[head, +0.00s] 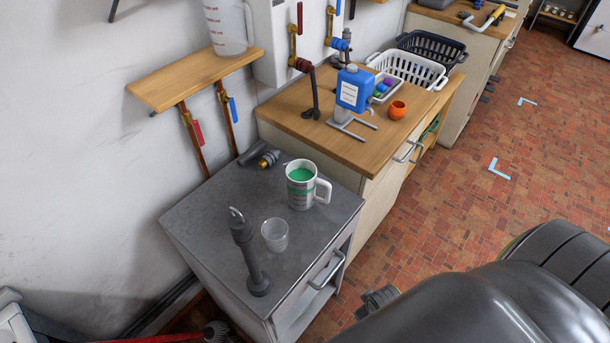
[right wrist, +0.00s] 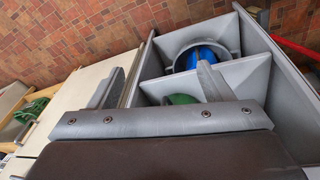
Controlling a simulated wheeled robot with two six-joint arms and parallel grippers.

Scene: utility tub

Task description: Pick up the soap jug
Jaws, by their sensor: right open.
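No readable label shows which one is the soap jug. My right gripper (right wrist: 160,85) is open in the right wrist view, its two fingers wide apart with nothing held between them. It points at a grey divided bin (right wrist: 149,88), away from either jug. My left gripper is not in view.
A clear cup (head: 275,235) and a dark upright fixture (head: 250,252) stand on the grey cabinet (head: 205,225). A white pitcher (head: 228,28) sits on a wall shelf.

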